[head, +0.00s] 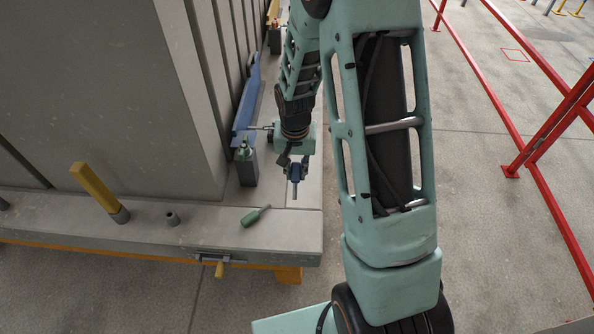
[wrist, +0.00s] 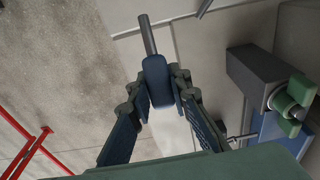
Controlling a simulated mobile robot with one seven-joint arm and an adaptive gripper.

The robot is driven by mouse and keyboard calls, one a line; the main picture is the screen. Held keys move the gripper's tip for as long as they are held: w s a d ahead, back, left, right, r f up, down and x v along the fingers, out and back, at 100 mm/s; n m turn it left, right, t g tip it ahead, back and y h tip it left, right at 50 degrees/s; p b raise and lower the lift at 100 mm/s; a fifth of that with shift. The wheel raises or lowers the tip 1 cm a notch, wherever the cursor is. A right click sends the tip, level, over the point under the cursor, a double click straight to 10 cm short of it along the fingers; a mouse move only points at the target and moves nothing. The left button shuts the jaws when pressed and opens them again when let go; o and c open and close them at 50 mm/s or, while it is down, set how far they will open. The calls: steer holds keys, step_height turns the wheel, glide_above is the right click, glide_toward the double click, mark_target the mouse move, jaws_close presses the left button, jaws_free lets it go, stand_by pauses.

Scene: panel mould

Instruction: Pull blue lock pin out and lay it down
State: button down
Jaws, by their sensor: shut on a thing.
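My gripper (head: 295,172) is shut on the blue lock pin. In the wrist view my gripper (wrist: 160,90) has its two fingers on either side of the pin's blue grip block (wrist: 157,80). The pin's bare grey shaft (wrist: 147,36) sticks out past the fingertips, and its end is free of any hole. In the head view the shaft (head: 295,190) points down the picture, over the pale ledge (head: 306,215) near its right corner. I cannot tell whether the shaft touches the ledge.
A dark block (head: 247,170) with a green-topped fitting stands left of my gripper, against the panel; a blue beam (head: 246,100) lies behind. A short grey socket (head: 172,218) and yellow lever (head: 93,184) stand further left. Red rails (head: 540,145) are right.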

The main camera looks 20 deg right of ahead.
steer(key=shift+s+d+f+g, duration=0.15)
steer(key=shift+s+g, duration=0.15)
steer(key=shift+s, duration=0.2)
steer(key=shift+f, duration=0.2)
steer(key=shift+f+b, duration=2.65)
steer(key=shift+f, duration=1.3)
steer(key=c, duration=1.7)
jaws_free()
